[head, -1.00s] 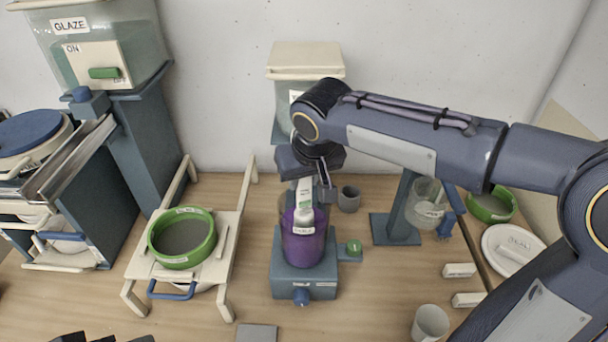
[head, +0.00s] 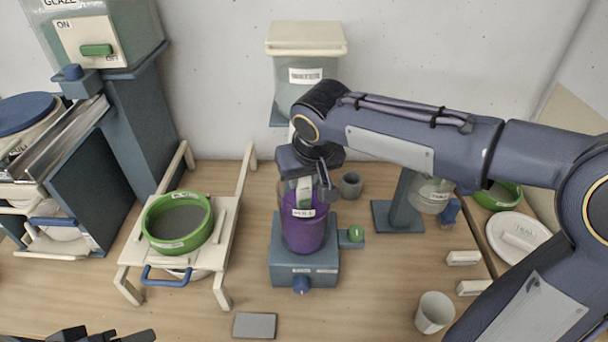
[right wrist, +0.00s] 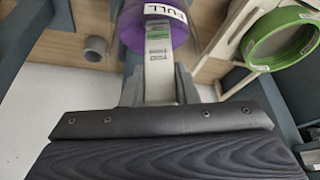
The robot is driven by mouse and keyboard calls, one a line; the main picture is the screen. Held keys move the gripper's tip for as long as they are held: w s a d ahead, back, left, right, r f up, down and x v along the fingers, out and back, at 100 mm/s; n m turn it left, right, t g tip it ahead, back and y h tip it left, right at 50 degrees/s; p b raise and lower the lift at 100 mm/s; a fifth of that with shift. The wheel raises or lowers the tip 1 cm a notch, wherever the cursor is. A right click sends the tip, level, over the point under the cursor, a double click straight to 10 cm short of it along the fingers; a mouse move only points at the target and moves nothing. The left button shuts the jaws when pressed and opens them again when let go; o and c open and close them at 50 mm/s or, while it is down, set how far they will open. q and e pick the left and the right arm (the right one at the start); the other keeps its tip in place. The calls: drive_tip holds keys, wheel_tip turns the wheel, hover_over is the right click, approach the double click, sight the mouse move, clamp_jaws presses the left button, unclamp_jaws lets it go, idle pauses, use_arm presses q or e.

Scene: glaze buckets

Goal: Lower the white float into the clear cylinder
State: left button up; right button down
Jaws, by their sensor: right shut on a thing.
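The clear cylinder (head: 303,236) holds purple liquid and stands upright on a blue-grey base, with a "FULL" label. The white float (head: 304,188) has its pale, marked stem upright in the cylinder's mouth. Its lower end is hidden in the purple liquid. My right gripper (head: 306,178) is shut on the stem just above the cylinder. In the right wrist view the float's stem (right wrist: 159,78) lies between the fingers and runs into the purple cylinder (right wrist: 150,33). My left gripper (head: 100,336) barely shows at the bottom left edge; its jaws are unclear.
A green-rimmed sieve (head: 178,222) sits on a cream stand at left. A water container (head: 305,72) is behind the cylinder. A small grey cup (head: 351,185), a blue-grey stand (head: 398,215) and a white cup (head: 434,312) are at right. A grey slab (head: 255,325) lies in front.

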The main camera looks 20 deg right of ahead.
drive_tip(key=c, duration=1.1)
unclamp_jaws()
drive_tip(key=shift+o, duration=0.2)
drive_tip(key=v, duration=0.8)
drive_tip(key=s+d+f+m+y, duration=0.1)
drive_tip(key=s+d+f, duration=0.2)
drive_tip(key=s+f, duration=0.4)
drive_tip(key=s+d+f+m+t+y, duration=0.1)
drive_tip(key=s+d+f, duration=0.3)
drive_tip(key=s, duration=0.8)
wheel_tip(320, 180, down, 3)
drive_tip(key=shift+r+m+y, duration=0.1)
drive_tip(key=shift+m+y, duration=0.2)
drive_tip(key=shift+y, duration=0.4)
